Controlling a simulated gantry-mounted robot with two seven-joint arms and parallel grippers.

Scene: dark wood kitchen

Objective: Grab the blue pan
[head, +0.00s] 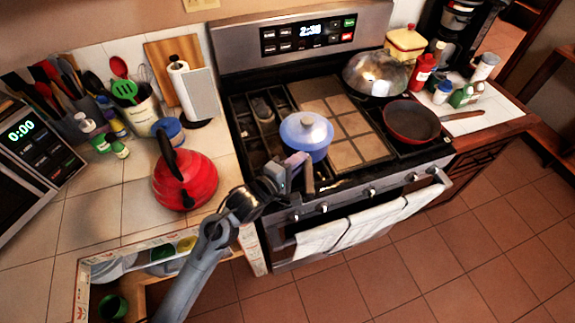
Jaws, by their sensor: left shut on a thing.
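The blue pan (306,137) is a small round pot with a blue-grey top and a pale knob. It sits at the front left of the stove, beside the tan griddle. Its handle points toward the front edge of the stove. My left gripper (296,169) reaches in from the lower left and is shut on the handle of the blue pan. The gripper fingers partly hide the handle. My right gripper is out of the picture.
The stove (263,185) also holds a red pan (411,121) and a metal dome-shaped pan (376,73). A red kettle (184,180) stands on the left counter near my left arm. A white towel (360,222) hangs from the oven handle.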

